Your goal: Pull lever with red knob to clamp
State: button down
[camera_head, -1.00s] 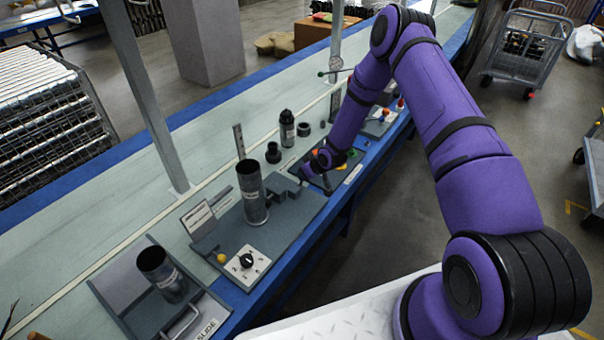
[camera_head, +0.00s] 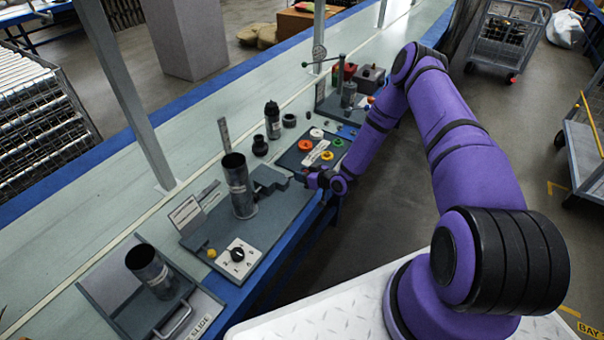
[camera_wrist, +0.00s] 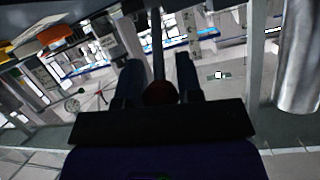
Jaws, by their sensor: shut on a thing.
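The dark red knob (camera_wrist: 160,93) sits between the two dark fingers of my gripper (camera_wrist: 160,85) in the wrist view. The dark lever rod (camera_wrist: 157,45) runs from the knob toward the top of that view. In the head view my gripper (camera_head: 313,180) is low at the front edge of the bench, beside the grey stepped clamp block (camera_head: 268,179); the knob and lever are hidden there. A grey metal tube (camera_head: 239,190) stands upright on the fixture plate (camera_head: 207,235), left of the block. It probably also shows as the shiny cylinder (camera_wrist: 297,60) in the wrist view.
A white dial panel (camera_head: 238,262) and a yellow knob (camera_head: 210,254) are at the plate's near end. A panel with coloured buttons (camera_head: 318,150) lies beyond my gripper. Another tube (camera_head: 150,270) stands in the nearer slide fixture.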

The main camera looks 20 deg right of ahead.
jog(key=shift+s+f, duration=0.15)
jog(key=c, duration=0.8)
grip_release()
jog(key=shift+s+d+r, duration=0.25)
jog(key=shift+s+d, duration=0.05)
jog(key=shift+d, duration=0.05)
jog(key=v, duration=0.9)
jog(key=shift+s+d, duration=0.1)
jog(key=shift+s, duration=0.3)
jog(key=shift+r, duration=0.1)
